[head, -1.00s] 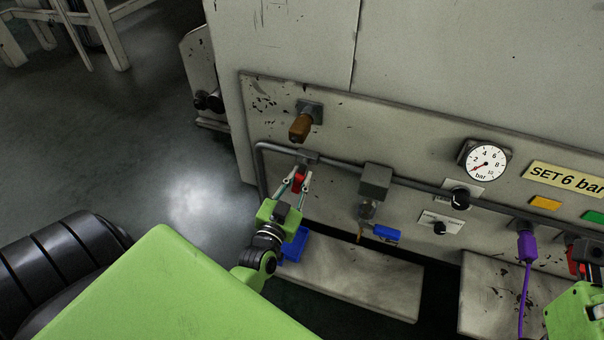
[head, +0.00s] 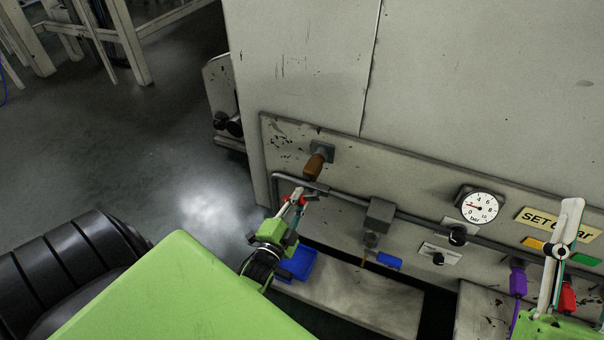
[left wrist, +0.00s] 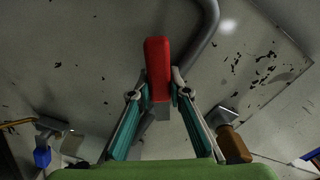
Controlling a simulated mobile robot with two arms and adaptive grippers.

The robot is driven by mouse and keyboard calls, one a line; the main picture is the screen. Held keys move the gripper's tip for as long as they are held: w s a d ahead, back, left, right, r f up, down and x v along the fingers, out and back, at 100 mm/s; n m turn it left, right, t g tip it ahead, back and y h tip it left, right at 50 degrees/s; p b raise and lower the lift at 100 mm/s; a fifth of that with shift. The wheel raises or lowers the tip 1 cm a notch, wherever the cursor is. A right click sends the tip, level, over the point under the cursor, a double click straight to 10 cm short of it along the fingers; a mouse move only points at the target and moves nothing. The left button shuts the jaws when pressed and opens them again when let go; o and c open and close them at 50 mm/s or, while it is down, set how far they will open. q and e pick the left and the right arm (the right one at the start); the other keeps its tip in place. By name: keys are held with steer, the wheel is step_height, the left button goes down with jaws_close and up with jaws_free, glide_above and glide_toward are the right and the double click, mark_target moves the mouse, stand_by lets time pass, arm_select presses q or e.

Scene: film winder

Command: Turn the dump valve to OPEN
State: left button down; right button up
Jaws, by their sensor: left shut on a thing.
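A red valve handle (left wrist: 158,68) is on the grey pipe at the machine's lower panel. My left gripper (left wrist: 159,92) is shut on it, with one finger on each side in the left wrist view. In the head view the left gripper (head: 293,199) reaches the red handle near the pipe's left bend, and the fingers hide much of the handle. I cannot read any OPEN mark by the handle. My right gripper (head: 562,245) stands at the right edge of the head view, its fingers pointing up. They overlap, so its opening is unclear.
A brown handle (head: 316,165) sticks out just above the pipe (head: 345,194). A pressure gauge (head: 480,205), black knobs (head: 457,236), a purple plug (head: 517,279) and a red plug (head: 567,297) are further right. A blue tray (head: 298,264) lies below. Open floor (head: 130,160) is at left.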

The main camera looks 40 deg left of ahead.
arm_select(q)
steer(key=m, duration=0.1)
steer(key=r+m+p, duration=0.1)
steer(key=shift+a+r+m, duration=0.15)
steer(key=shift+a+m, duration=0.1)
steer(key=shift+m, duration=0.05)
steer(key=m, duration=0.1)
steer(key=r+m+p, duration=0.1)
steer(key=m, duration=0.1)
steer(key=shift+s+a+r, duration=0.1)
steer(key=shift+r+m+p, duration=0.1)
steer(key=shift+m+p, duration=0.25)
steer(key=shift+m, duration=0.15)
arm_select(e)
steer(key=w+f+g+h, duration=0.2)
steer(key=f+g, duration=0.6)
steer(key=f, duration=0.7)
steer(key=shift+w+d+h, duration=0.4)
steer(key=shift+w+d, duration=0.05)
steer(key=shift+w, duration=0.4)
steer(key=shift+f, duration=0.1)
arm_select(q)
steer(key=c, duration=1.9)
jaws_free()
